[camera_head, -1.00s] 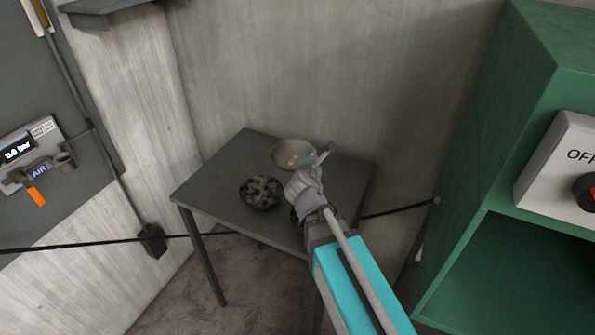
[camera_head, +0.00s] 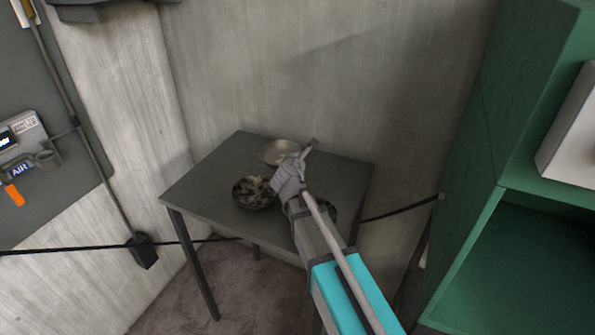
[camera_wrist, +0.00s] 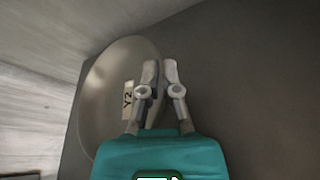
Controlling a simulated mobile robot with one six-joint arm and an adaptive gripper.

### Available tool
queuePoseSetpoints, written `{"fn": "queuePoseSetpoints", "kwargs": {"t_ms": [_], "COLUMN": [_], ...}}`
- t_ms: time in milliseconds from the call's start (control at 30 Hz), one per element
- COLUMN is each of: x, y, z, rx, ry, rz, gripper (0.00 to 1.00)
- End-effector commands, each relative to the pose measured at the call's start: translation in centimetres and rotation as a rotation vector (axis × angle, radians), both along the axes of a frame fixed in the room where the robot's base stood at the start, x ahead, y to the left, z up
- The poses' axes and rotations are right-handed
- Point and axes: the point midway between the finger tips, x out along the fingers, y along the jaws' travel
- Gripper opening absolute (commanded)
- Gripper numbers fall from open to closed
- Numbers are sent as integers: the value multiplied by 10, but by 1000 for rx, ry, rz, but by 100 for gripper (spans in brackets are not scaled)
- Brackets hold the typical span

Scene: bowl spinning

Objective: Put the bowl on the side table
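A pale metallic bowl (camera_head: 277,150) is at the back of the dark side table (camera_head: 205,180), upright or nearly so, and looks to be at the tabletop; contact under it is hidden. In the wrist view the bowl (camera_wrist: 105,100) fills the left side, with a white "Y2" label inside. My gripper (camera_head: 300,155) reaches the bowl's right side. In the wrist view the fingers of my gripper (camera_wrist: 160,70) are close together, one on each side of the rim, and look shut on it.
A dark mottled bowl (camera_head: 253,193) with contents stands in front of the pale bowl. A dark rounded thing (camera_head: 328,208) is partly hidden behind my arm. A wall rises behind the table; a green cabinet (camera_head: 530,150) stands right. The table's left part is clear.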

Motion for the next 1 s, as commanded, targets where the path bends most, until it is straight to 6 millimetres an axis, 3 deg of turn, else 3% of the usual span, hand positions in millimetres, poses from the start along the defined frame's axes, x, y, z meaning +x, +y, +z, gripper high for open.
{"fn": "queuePoseSetpoints", "kwargs": {"t_ms": [467, 1000], "x": [2, 8], "y": [2, 5], "z": [-3, -41], "rx": [0, 0], "ry": [-1, 0], "rz": [1, 2], "gripper": [0, 0]}}
